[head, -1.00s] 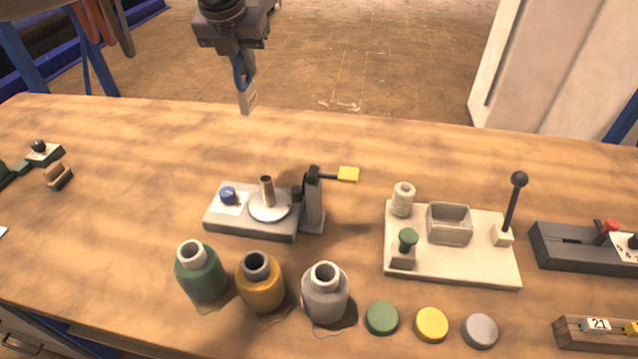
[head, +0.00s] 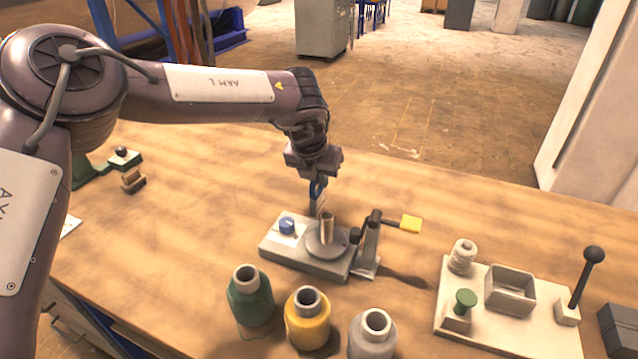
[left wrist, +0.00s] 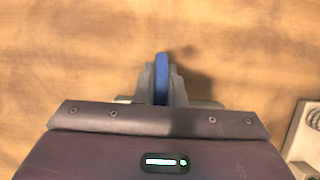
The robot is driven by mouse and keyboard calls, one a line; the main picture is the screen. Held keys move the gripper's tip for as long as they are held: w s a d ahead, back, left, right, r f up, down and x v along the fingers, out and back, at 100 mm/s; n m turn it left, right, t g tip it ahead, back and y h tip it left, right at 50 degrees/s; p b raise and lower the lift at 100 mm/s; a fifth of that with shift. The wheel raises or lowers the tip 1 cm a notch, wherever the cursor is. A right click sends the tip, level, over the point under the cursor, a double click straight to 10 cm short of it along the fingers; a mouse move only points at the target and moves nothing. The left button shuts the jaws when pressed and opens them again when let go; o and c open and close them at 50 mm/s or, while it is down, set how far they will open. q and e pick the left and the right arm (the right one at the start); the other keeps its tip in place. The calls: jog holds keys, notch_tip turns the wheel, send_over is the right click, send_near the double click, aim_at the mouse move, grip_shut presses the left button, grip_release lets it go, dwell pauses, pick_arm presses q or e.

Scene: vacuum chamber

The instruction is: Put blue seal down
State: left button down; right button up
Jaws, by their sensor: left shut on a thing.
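The blue seal (left wrist: 161,78) is seen edge-on between the fingers of my left gripper (left wrist: 162,88), which is shut on it. In the head view my left gripper (head: 319,200) points down over the table, just behind the grey station with a round plate (head: 322,246). A bit of the blue seal (head: 314,188) shows between the fingers there. The left wrist view shows bare wood under the fingers, with a shadow to the right of the seal. My right gripper is not in view.
A cream board (head: 490,315) is at right. The table behind the station is clear.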

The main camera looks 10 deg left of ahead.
aim_at(318, 191)
pick_arm(q)
notch_tip(318, 191, down, 2)
jog(key=shift+w+f, duration=0.1)
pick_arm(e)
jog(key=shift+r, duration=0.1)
pick_arm(q)
jog(key=shift+f, duration=0.15)
jog(key=c, duration=1.5)
grip_release()
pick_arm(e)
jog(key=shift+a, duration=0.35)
